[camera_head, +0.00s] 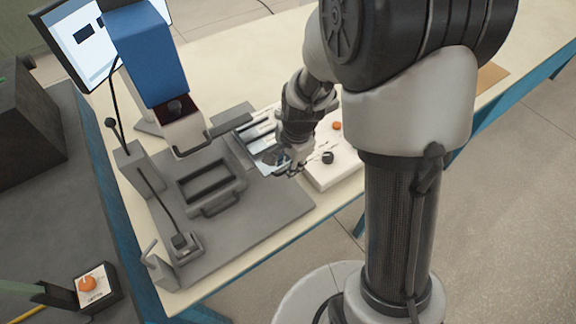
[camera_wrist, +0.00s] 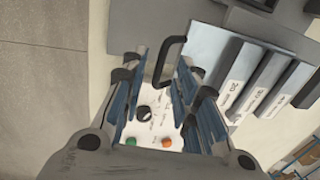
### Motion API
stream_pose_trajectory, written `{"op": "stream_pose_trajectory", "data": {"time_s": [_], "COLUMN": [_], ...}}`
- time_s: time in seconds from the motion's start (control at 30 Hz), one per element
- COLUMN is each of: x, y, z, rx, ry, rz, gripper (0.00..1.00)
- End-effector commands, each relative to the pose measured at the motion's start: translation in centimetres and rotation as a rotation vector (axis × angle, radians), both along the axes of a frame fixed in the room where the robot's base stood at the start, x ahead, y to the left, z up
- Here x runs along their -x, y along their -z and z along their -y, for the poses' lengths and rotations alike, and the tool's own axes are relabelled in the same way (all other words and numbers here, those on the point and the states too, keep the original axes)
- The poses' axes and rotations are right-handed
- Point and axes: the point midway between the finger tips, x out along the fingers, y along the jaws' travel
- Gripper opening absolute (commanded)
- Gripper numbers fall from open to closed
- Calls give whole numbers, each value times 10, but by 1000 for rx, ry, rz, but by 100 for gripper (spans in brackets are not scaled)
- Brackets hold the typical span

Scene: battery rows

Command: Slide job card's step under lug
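A stepped grey block with several labelled steps (camera_wrist: 240,80) lies on the bench; it also shows in the head view (camera_head: 262,128). I cannot read its labels surely. A dark loop handle (camera_wrist: 172,55) stands at its near end. My gripper (camera_head: 285,172) hangs over this end, beside a white control box. In the wrist view its fingers (camera_wrist: 163,88) are apart, with the handle between or just beyond them; I see no grip on it. I cannot make out a lug; it may be at the blue-headed machine (camera_head: 150,60). I cannot identify the job card.
The white control box (camera_head: 335,170) has a black knob and an orange button; the wrist view adds a green one. Left of the block is a grey fixture frame (camera_head: 210,185) with a handle. A screen (camera_head: 85,40) stands behind. The bench's right part is mostly clear.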

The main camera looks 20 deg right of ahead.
Motion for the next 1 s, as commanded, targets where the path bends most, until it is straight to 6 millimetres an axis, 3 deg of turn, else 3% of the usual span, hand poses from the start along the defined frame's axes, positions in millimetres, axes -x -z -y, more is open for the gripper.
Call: {"op": "stream_pose_trajectory", "data": {"time_s": [0.13,0.43,0.87,1.0], "x": [-2,-2,-2,-2], "y": [11,12,12,12], "z": [-1,-1,-1,-1], "rx": [0,1,0,0], "ry": [0,0,-1,0], "rz": [1,1,1,0], "gripper": [28,28,0,0]}}
